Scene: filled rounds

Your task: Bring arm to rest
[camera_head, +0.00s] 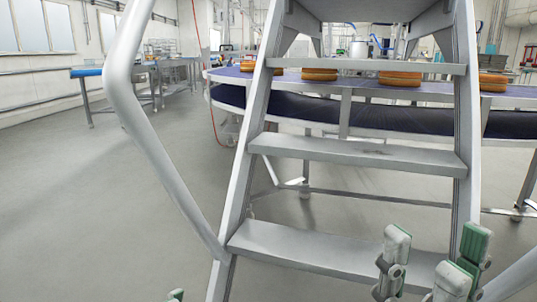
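My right gripper (436,250) shows at the bottom right, in front of the lowest step of a metal stair. Its grey fingers with green pads point up and stand apart, and nothing shows between them. My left gripper (176,296) shows only as a small green and grey tip at the bottom edge, left of the stair. The rest of it is out of frame, so its opening cannot be told.
A grey metal stair (360,152) with a tubular handrail (150,145) stands close in front. Behind it a curved conveyor (225,93) carries several orange-brown rounds (400,78). A side table (88,72) stands back left. The floor (80,210) at left is clear.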

